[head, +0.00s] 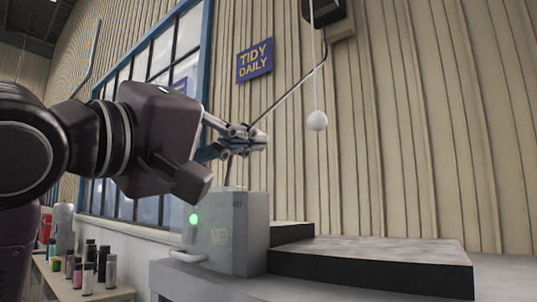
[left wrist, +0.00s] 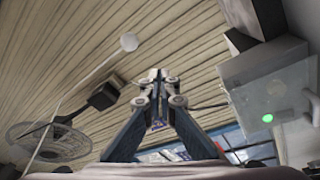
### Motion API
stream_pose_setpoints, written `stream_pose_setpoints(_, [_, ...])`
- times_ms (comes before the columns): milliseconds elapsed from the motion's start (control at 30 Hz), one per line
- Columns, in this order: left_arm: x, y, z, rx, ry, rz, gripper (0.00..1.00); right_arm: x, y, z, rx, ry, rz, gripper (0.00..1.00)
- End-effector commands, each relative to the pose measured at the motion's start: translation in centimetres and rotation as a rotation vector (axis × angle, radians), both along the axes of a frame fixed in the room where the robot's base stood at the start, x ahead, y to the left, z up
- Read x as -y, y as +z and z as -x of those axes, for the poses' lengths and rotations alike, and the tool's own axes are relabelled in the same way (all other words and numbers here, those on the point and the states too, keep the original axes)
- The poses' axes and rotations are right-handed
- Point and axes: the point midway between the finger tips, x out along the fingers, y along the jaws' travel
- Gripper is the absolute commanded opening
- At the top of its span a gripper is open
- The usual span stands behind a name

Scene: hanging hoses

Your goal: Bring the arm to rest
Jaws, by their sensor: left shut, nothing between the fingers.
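My left arm (head: 100,140) comes in from the left in the head view, held out level. Its gripper (head: 262,142) points right, in front of the wall and above the grey box. It is shut and empty. In the left wrist view the fingers (left wrist: 160,78) meet at the tips with nothing between them. A white ball (head: 317,121) hangs on a pale cord to the right of the gripper, apart from it. The ball also shows in the left wrist view (left wrist: 128,42). My right gripper is not in view.
A grey box (head: 228,235) with a green light stands below the gripper, beside black-edged grey slabs (head: 370,262). Several small bottles (head: 88,268) stand on a low table at lower left. A black box (head: 322,10) is on the wall above. Space right of the ball looks free.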

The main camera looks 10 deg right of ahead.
Motion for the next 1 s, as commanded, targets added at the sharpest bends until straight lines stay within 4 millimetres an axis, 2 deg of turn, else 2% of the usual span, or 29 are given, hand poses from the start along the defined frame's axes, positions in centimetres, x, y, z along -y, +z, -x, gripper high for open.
stream_pose_setpoints(200, [-1.1,-0.2,1.0,0.000,0.001,0.000,0.00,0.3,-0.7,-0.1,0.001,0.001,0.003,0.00])
stream_pose_setpoints(767, [-1.1,-0.3,0.8,-0.001,0.002,-0.001,0.00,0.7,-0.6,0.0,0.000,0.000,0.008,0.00])
stream_pose_setpoints(867, [-1.4,-1.7,-0.4,-0.012,0.014,-0.011,0.00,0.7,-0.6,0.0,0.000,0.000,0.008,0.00])
stream_pose_setpoints(967, [-2.2,-5.0,-3.2,-0.036,0.046,-0.037,0.00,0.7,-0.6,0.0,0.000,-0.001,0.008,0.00])
stream_pose_setpoints(1000, [-2.6,-6.9,-4.6,-0.048,0.061,-0.054,0.00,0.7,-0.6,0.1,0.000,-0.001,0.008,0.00])
